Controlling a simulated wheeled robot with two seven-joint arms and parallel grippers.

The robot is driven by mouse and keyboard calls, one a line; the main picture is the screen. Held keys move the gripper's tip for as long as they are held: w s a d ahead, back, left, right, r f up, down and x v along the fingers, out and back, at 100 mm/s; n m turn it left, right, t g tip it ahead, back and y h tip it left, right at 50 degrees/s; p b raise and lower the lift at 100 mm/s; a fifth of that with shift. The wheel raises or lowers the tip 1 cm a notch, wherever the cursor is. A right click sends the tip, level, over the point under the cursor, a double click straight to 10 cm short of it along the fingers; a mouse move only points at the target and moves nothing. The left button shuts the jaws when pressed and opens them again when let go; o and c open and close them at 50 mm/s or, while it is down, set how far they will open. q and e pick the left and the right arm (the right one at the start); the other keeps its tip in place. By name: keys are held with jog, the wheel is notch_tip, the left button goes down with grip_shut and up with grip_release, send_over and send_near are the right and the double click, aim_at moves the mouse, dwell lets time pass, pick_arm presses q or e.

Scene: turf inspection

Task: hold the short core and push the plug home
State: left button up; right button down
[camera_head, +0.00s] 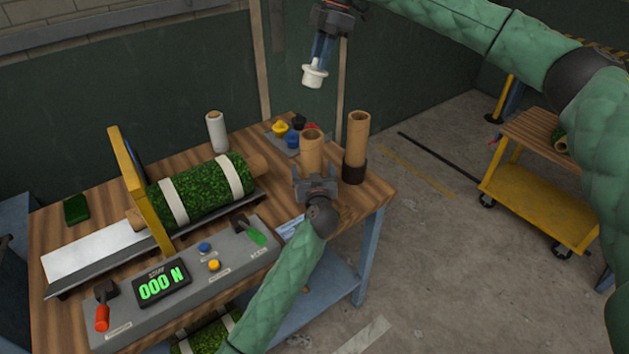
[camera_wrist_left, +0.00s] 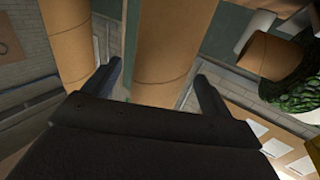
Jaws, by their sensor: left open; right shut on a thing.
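A tan cardboard core (camera_head: 311,148) stands near the bench's right end. A taller-looking core (camera_head: 357,138) with a dark base stands to its right; I take the first as the short core. My left gripper (camera_head: 314,184) is open at the short core, low on its near side. In the left wrist view the core (camera_wrist_left: 165,50) stands between the spread fingers (camera_wrist_left: 163,88), and the other core (camera_wrist_left: 68,40) is to the left. My right gripper (camera_head: 321,60) is shut on a white plug (camera_head: 314,76), held in the air above the cores, apart from them.
A green turf roll (camera_head: 205,188) lies on the stand behind a yellow frame (camera_head: 140,185). The console (camera_head: 185,290) has levers, buttons and a display reading 000 N. Coloured plugs (camera_head: 292,138) and a white roll (camera_head: 216,132) stand behind. A yellow cart (camera_head: 540,190) stands right.

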pick_arm(q)
jog(key=shift+w+a, duration=0.15)
jog(key=shift+w, duration=0.95)
jog(key=shift+w+a, duration=0.1)
jog(key=shift+w, duration=0.95)
jog(key=c, duration=1.2)
